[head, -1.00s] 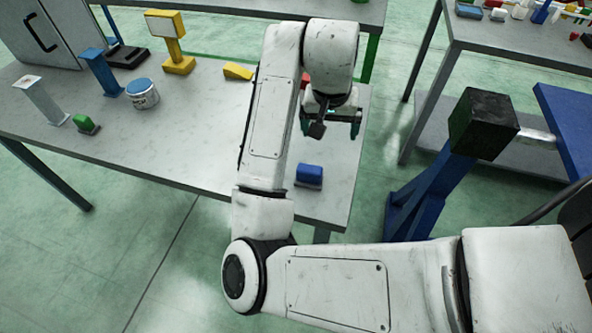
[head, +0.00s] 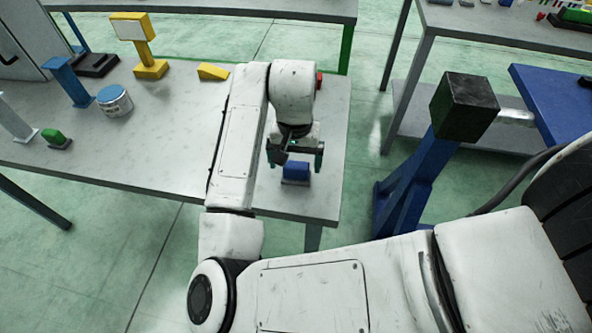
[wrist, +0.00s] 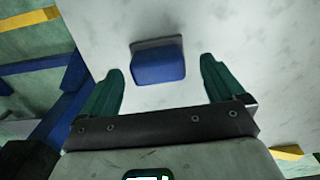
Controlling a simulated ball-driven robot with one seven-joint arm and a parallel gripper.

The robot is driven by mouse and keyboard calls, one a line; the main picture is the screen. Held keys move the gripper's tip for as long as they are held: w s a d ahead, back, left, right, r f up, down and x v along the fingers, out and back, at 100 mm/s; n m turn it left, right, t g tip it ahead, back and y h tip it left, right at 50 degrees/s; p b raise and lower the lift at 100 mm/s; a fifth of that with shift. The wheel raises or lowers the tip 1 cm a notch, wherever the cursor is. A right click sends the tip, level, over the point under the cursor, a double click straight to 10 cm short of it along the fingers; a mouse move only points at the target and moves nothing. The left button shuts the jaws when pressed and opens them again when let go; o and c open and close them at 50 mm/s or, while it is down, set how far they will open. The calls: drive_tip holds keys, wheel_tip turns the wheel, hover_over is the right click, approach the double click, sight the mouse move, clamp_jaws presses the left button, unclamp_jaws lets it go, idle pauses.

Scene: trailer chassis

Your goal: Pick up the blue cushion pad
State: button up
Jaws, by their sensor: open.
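The blue cushion pad (head: 296,170) lies on a small grey base near the right end of the grey table (head: 180,140). In the wrist view the blue pad (wrist: 158,66) sits between and just beyond the two green fingertips, with clear table on both sides of it. My gripper (head: 294,160) is open and empty, above the table and close over the pad. It also shows in the wrist view (wrist: 158,85), its fingers spread wider than the pad. The fingers do not appear to touch the pad.
A green pad (head: 54,136), a blue-lidded can (head: 114,101), a blue post (head: 70,82), a yellow stand (head: 146,62) and a yellow wedge (head: 212,71) stand to the left. A small red object (head: 319,80) lies behind my arm. A blue stand with a black block (head: 465,106) is right of the table.

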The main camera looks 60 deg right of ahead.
sight(296, 165)
wheel_tip(296, 165, down, 3)
drive_tip(key=shift+s+f, duration=0.1)
drive_tip(key=c, duration=1.1)
